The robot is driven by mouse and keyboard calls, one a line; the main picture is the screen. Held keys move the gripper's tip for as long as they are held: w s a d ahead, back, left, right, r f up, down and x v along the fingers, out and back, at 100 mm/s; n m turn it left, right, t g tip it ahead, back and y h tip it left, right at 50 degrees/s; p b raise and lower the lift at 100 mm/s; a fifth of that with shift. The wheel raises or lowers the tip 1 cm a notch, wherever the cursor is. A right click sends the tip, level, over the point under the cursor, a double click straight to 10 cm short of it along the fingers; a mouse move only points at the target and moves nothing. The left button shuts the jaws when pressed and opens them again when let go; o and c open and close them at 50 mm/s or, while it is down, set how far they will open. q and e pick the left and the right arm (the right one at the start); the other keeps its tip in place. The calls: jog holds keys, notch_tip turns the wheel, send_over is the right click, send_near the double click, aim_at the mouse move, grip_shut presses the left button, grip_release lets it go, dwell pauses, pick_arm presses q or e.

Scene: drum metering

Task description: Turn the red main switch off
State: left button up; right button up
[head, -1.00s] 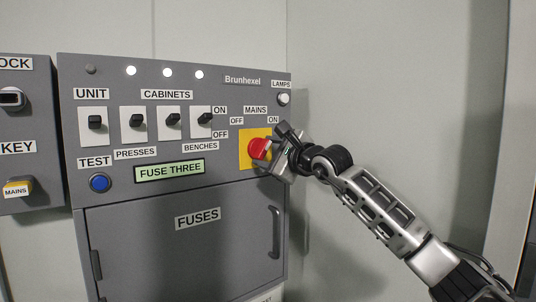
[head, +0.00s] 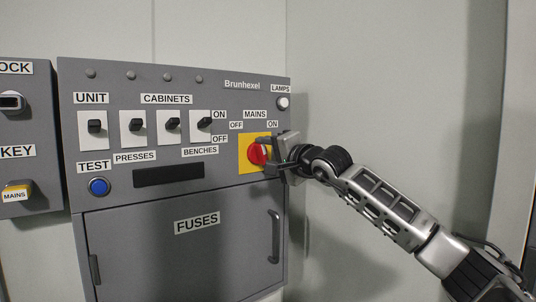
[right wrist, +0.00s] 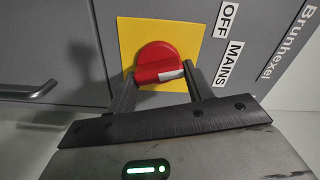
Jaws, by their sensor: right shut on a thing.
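The red main switch (head: 256,154) sits on a yellow plate (head: 246,162) at the right of the grey panel, under the MAINS label with OFF and ON marks. My right gripper (head: 270,157) is at the switch and hides part of it. In the right wrist view the red knob (right wrist: 163,60) lies between the two fingers (right wrist: 162,82), which are shut on its grip bar. A white mark shows on the bar's end. My left gripper is not in view.
The panel has several black cabinet switches (head: 172,123), a blue test button (head: 98,186) and a dark display (head: 168,174). The lamps along the top are dark. A fuse door with a handle (head: 274,237) is below. A key box (head: 28,140) stands at left.

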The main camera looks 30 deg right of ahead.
jog(key=shift+n, duration=0.9)
jog(key=n, duration=0.2)
jog(key=shift+n+p, duration=0.3)
jog(key=shift+p, duration=0.1)
jog(key=shift+r+n, duration=0.1)
jog(key=shift+n, duration=0.3)
jog(key=shift+a+n, duration=0.1)
jog(key=shift+n, duration=0.2)
jog(key=o, duration=1)
